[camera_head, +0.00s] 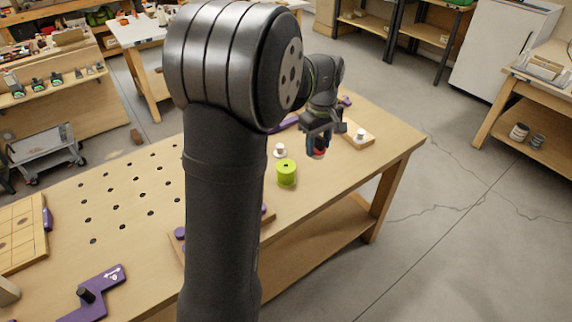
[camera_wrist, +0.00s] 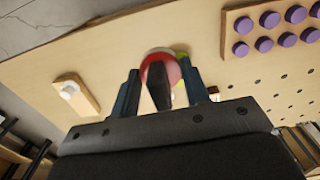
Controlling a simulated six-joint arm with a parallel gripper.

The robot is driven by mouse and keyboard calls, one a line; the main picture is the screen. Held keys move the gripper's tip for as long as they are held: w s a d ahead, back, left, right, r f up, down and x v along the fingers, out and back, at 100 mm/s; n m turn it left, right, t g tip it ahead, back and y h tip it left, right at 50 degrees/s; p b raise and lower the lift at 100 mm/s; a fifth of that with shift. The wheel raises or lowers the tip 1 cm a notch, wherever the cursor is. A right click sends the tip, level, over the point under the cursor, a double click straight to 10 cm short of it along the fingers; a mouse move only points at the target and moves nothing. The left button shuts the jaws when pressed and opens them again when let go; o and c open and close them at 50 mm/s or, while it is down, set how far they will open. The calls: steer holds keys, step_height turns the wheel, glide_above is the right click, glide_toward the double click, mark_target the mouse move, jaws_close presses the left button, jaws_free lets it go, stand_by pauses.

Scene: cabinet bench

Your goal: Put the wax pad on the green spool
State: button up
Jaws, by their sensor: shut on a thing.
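The green spool (camera_head: 286,174) stands upright on the bench top, right of my arm in the head view. My gripper (camera_head: 318,148) is up and to the right of it in the picture, shut on a small red thing (camera_head: 319,154), which I take to be the wax pad. In the wrist view the red, round, pale-rimmed pad (camera_wrist: 172,70) sits between the blue fingers of my gripper (camera_wrist: 160,75). A yellow-green edge of the spool (camera_wrist: 183,54) shows just behind it. The pad and spool look apart in the head view.
A white knobbed piece (camera_head: 280,151) stands close behind the spool. A wooden block with a white knob (camera_head: 358,136) lies near the bench's right end. A board with purple knobs (camera_wrist: 272,30) is at the upper right in the wrist view.

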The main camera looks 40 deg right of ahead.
steer(key=w+a+f, duration=0.1)
steer(key=w+f, duration=0.1)
steer(key=w, duration=0.1)
steer(key=w+f, duration=0.2)
steer(key=w, duration=0.2)
steer(key=w+a+f, duration=0.1)
steer(key=w+f, duration=0.2)
steer(key=shift+w+a, duration=0.3)
steer(key=shift+w, duration=0.1)
steer(key=shift+w+f, duration=0.1)
steer(key=shift+f, duration=1.85)
steer(key=shift+f, duration=0.2)
steer(key=o, duration=1)
steer(key=shift+c, duration=0.2)
steer(key=shift+r, duration=0.1)
step_height(320, 180, up, 12)
